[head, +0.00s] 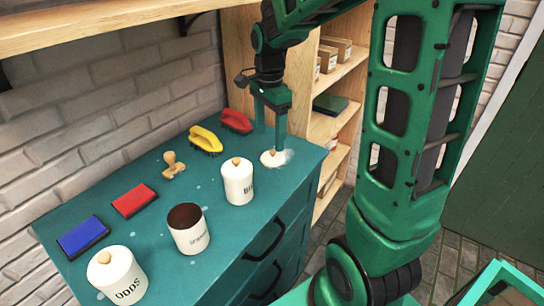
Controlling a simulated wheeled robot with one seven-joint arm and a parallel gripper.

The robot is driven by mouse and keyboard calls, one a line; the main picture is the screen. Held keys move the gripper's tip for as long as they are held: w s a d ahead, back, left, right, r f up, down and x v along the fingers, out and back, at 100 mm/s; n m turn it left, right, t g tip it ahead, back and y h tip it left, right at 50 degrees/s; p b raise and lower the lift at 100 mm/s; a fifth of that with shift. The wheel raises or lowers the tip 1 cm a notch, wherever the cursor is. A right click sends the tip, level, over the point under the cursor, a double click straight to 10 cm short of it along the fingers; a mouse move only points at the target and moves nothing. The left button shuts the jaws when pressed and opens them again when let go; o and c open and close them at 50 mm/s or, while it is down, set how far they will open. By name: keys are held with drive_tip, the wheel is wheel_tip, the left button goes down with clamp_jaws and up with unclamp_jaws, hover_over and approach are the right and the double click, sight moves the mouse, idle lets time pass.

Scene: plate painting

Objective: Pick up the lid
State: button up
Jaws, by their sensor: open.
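A white lid (271,161) with a small wooden knob lies on the teal cabinet top near its far right end. My gripper (271,130) points down just above the lid, its fingers apart and nothing held between them. One fingertip is close to the lid's far edge; I cannot tell whether it touches. An open white jar (190,238) with a dark brown inside stands uncovered near the cabinet's front edge. A jar (238,187) to its right and a jar (121,281) at the front left both have lids with wooden knobs on.
Along the back of the cabinet top (215,270) lie a blue pad (82,236), a red pad (134,200), a wooden stamp (173,165), a yellow brush (206,140) and a red brush (236,121). A wooden shelf (130,28) overhangs the back. Shelves with boxes (338,46) stand behind my gripper.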

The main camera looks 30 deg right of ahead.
sight(272, 151)
drive_tip(key=shift+s+d+f, duration=0.15)
drive_tip(key=shift+f, duration=1.3)
drive_tip(key=shift+s+d+f, duration=0.1)
drive_tip(key=shift+s+f, duration=0.05)
drive_tip(key=shift+f, duration=1.25)
drive_tip(key=shift+c, duration=0.4)
drive_tip(key=c, duration=1.1)
